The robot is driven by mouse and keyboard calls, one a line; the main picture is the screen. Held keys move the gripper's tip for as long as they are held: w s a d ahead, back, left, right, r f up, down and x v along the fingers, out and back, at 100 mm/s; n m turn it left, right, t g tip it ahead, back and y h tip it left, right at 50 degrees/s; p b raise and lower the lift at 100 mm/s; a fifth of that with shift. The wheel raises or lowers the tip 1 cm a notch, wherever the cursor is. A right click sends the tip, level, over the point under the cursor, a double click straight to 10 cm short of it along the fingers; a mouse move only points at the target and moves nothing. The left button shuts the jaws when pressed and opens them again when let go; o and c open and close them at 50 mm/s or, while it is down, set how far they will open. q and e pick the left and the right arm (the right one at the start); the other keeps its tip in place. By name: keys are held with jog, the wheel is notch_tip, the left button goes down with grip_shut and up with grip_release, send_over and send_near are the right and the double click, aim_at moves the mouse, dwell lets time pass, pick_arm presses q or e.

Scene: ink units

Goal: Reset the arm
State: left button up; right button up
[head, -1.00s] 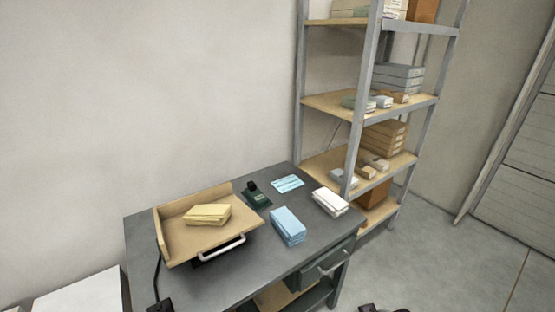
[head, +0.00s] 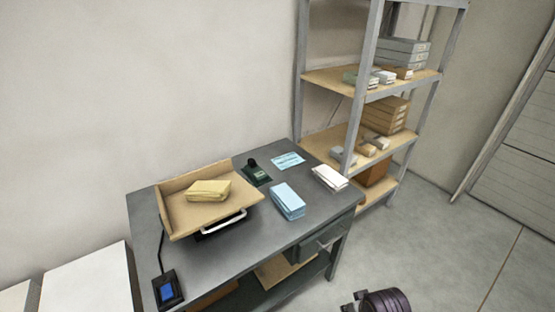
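A dark, ribbed, rounded part of my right arm (head: 385,301) shows at the bottom edge of the head view, right of the desk and over the floor. Small dark pieces stick out on its left side. The frame edge cuts it off, so its fingers cannot be made out clearly. It touches nothing that I can see. My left arm and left gripper are not in view.
The grey desk (head: 240,250) bears a tan tray (head: 178,213) with yellow packets (head: 208,190), a dark stamp (head: 254,170), blue packets (head: 287,201), white packets (head: 330,177) and a blue-screened device (head: 167,289). A shelf rack (head: 365,90) stands behind. Floor at right is clear.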

jog(key=s+d+f+g, duration=0.1)
jog(key=s+f, duration=0.1)
jog(key=f, duration=1.2)
jog(key=s+d+f, duration=0.1)
jog(key=s+f, duration=0.2)
jog(key=f, duration=1.2)
jog(key=s+d+f, duration=0.2)
jog(key=s+f, duration=0.6)
jog(key=s, duration=0.2)
jog(key=s+d+f+g, duration=0.1)
jog(key=s+d+f, duration=0.2)
jog(key=s+f, duration=0.6)
jog(key=shift+s+d+f+n+h, duration=0.2)
jog(key=shift+s+f+n+h, duration=0.1)
jog(key=shift+s, duration=0.2)
jog(key=shift+w+a, duration=0.1)
jog(key=shift+w, duration=0.05)
